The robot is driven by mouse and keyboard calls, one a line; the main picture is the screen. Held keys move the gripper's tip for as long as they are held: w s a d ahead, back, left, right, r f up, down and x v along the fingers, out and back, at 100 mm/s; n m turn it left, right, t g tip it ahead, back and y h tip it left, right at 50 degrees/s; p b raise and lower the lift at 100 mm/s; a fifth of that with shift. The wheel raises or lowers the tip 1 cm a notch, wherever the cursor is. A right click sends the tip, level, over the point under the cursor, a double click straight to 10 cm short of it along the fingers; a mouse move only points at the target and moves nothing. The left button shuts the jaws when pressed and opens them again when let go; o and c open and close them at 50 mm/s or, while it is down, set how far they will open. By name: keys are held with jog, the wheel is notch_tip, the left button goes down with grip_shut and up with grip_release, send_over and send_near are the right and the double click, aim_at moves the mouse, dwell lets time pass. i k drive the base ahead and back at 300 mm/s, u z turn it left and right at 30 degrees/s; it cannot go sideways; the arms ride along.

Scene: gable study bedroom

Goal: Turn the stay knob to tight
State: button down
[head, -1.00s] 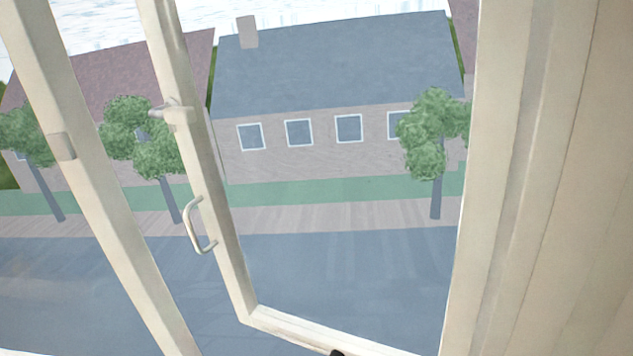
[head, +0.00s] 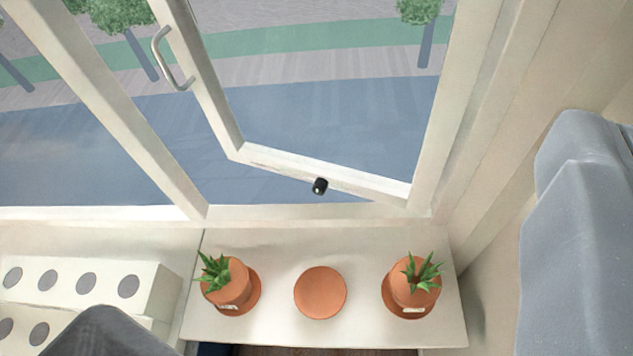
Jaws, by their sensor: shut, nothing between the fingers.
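The stay knob (head: 320,186), small and black, sits at the lower rail of the open window sash (head: 300,168). Its marking and how tight it is turned are too small to tell. The sash stands swung outward, its lower corner at the left away from the frame. A curved pale handle (head: 172,60) is on its left stile. No stay arm shows clearly. My gripper is not in view.
On the sill (head: 355,330) stand two terracotta pots with green plants, left (head: 226,284) and right (head: 414,284), with an empty terracotta saucer (head: 320,292) between. White boxes with grey dots (head: 150,287) are at left. A grey-blue padded shape (head: 575,220) fills the right; a dark grey shape (head: 110,335) is bottom left.

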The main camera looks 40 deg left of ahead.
aim_at(319, 187)
jog(key=z, duration=0.25)
jog(key=k, duration=1)
jog(key=u, duration=0.7)
jog(key=i, duration=1)
